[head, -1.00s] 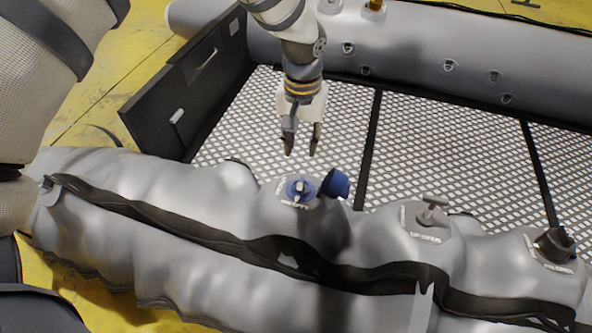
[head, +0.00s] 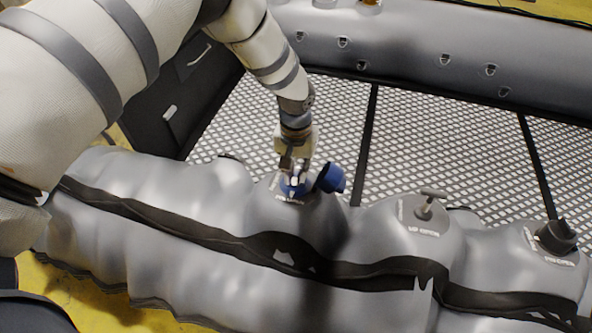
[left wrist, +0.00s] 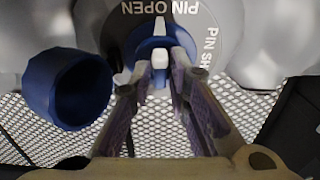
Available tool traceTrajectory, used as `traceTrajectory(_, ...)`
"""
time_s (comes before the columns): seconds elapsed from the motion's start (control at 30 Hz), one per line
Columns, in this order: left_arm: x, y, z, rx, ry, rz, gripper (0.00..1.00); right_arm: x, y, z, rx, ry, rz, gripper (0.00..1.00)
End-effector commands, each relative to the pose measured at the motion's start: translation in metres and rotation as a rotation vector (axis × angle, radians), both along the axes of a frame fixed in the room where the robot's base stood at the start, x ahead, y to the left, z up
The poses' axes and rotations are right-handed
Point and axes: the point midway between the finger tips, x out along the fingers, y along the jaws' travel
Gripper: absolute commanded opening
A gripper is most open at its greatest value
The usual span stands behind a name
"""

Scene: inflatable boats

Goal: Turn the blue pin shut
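The blue pin (head: 292,188) sits in a valve on the near grey boat tube. In the left wrist view, the blue pin (left wrist: 150,46) has a white pointer that points to the "PIN OPEN" label; the "PIN SHUT" label is to its right. My left gripper (head: 295,174) is right above the valve, pointing down. In the left wrist view, the left gripper's fingers (left wrist: 158,68) stand on either side of the white upright part of the pin, with a gap between them; contact is not clear. My right gripper is not in view.
A blue cap (head: 331,178) stands open just right of the pin. A grey T-handled valve (head: 428,204) and a black valve (head: 556,237) are further right on the same tube. The patterned boat floor (head: 440,150) behind is clear.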

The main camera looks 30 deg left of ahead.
Motion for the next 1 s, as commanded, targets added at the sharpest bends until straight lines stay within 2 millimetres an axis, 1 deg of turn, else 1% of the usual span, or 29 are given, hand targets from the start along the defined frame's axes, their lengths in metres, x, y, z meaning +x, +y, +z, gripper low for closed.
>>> traceTrajectory(0.27,0.0,0.0,0.0002,0.0,0.0,-0.002,0.0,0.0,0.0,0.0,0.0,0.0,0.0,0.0)
traceTrajectory(0.47,-0.0001,0.0005,0.0004,-0.009,-0.002,-0.041,0.0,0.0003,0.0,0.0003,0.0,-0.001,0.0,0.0)
traceTrajectory(0.67,-0.0003,0.0015,0.0004,-0.032,-0.009,-0.157,0.0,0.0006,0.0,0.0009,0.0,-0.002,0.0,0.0)
traceTrajectory(1.0,0.0002,0.0033,-0.0006,-0.092,-0.026,-0.464,0.0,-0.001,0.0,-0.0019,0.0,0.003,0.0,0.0)
